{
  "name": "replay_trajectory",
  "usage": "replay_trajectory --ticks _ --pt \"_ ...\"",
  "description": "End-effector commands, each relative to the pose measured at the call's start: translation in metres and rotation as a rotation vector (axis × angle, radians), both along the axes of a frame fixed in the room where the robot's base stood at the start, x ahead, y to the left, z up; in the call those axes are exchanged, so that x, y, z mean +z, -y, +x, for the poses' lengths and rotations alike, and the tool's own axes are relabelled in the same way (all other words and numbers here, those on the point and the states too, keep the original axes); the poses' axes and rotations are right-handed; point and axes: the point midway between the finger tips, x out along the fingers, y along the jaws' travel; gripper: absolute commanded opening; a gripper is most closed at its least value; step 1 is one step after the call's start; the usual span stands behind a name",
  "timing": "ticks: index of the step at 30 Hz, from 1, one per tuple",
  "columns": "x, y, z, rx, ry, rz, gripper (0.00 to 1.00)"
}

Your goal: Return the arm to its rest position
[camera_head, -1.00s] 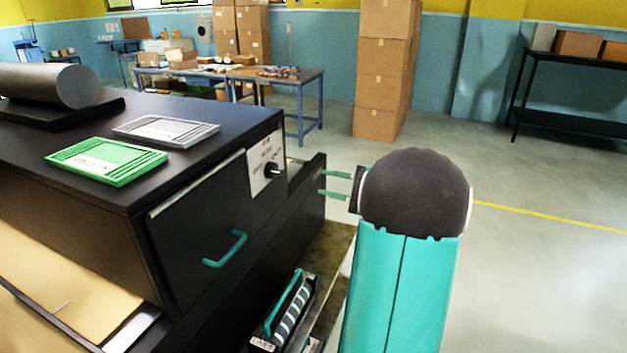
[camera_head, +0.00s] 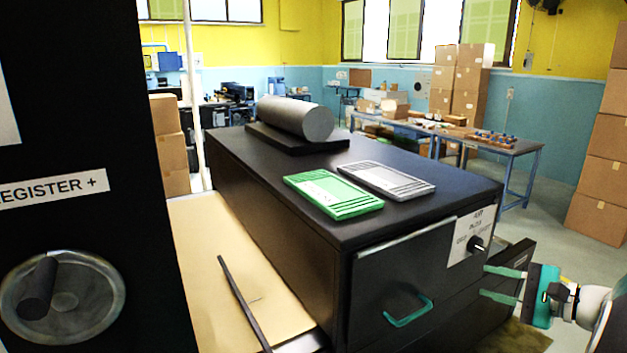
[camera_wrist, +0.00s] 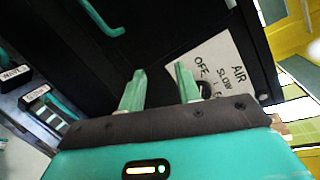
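My gripper (camera_head: 505,283) is at the lower right of the head view, beside the front right corner of the black cabinet (camera_head: 325,285). Its two teal fingers are apart with nothing between them. In the wrist view my gripper (camera_wrist: 160,88) also shows open and empty, with the fingers pointing towards the cabinet front. The white AIR label (camera_wrist: 222,68) lies beyond the fingertips, and its dark knob is partly hidden by the right finger. The knob (camera_head: 476,244) shows clearly in the head view. I cannot tell the exact gap between fingers and panel.
A green tray (camera_head: 335,194), a grey tray (camera_head: 388,180) and a grey roll (camera_head: 296,118) rest on the cabinet top. A teal handle (camera_head: 408,312) is on its front. A black panel with a crank (camera_head: 62,298) stands close at left. Open floor (camera_head: 555,215) lies at right.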

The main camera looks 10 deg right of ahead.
Motion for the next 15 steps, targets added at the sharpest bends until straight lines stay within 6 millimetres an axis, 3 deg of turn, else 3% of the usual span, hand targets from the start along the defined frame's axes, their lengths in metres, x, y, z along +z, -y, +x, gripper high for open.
replay_trajectory --ticks 1,6,12,15 --pt "0.003 -0.041 0.005 0.081 -0.045 -0.061 0.34" --pt "-0.006 -0.147 -0.005 0.311 -0.191 -0.301 0.34" --pt "-0.022 -0.235 -0.046 0.543 -0.282 -0.652 0.34" --pt "-0.029 -0.262 -0.070 0.637 -0.289 -0.848 0.34"
